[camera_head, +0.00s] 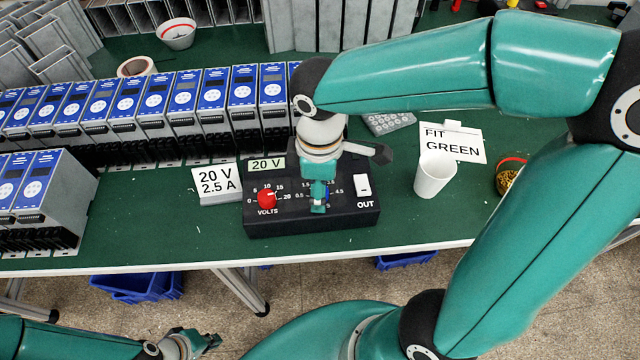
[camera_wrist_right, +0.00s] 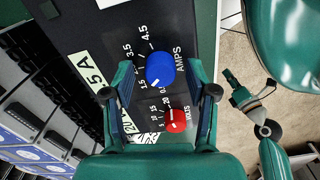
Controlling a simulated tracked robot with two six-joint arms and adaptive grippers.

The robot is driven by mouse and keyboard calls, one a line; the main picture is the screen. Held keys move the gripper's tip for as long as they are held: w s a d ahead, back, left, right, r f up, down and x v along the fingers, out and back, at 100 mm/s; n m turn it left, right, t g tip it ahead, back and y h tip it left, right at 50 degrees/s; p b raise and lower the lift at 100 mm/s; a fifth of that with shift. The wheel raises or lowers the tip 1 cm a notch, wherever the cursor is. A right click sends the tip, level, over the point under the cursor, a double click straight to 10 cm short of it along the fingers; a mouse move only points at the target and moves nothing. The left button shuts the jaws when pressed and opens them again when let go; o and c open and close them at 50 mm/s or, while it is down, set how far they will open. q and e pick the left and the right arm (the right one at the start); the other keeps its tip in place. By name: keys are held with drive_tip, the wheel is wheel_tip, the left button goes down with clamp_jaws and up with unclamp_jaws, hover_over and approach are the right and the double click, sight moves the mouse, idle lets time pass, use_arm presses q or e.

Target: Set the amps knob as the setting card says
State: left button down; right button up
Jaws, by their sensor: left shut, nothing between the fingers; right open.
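The black supply box (camera_head: 345,218) stands at the bench's front edge, with a red volts knob (camera_head: 266,199), a "20 V" label and a white OUT switch (camera_head: 362,185). The setting card (camera_head: 217,182) left of it reads 20 V, 2.5 A. The blue amps knob (camera_wrist_right: 158,66) is mostly hidden by my right gripper in the head view. In the right wrist view its white mark is toward the low end, near 0.5. My right gripper (camera_wrist_right: 158,72) is open, its fingers either side of the blue knob, with gaps visible. My left gripper (camera_head: 200,342) is shut and empty, below the bench.
A white cup (camera_head: 434,176) and a "FIT GREEN" card (camera_head: 465,148) lie right of the box. A row of blue-faced units (camera_head: 185,95) stands behind and to the left. A grey keypad-like block (camera_head: 388,123) lies behind the box. Bare green bench shows left of the card.

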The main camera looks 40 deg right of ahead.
drive_tip(key=shift+c, duration=0.2)
clamp_jaws()
drive_tip(key=shift+m, duration=0.4)
drive_tip(key=m+b, duration=0.1)
drive_tip(key=m, duration=0.2)
drive_tip(key=shift+m+b, duration=0.45)
drive_tip(key=shift+m, duration=1.55)
drive_tip(key=shift+o, duration=0.2)
unclamp_jaws()
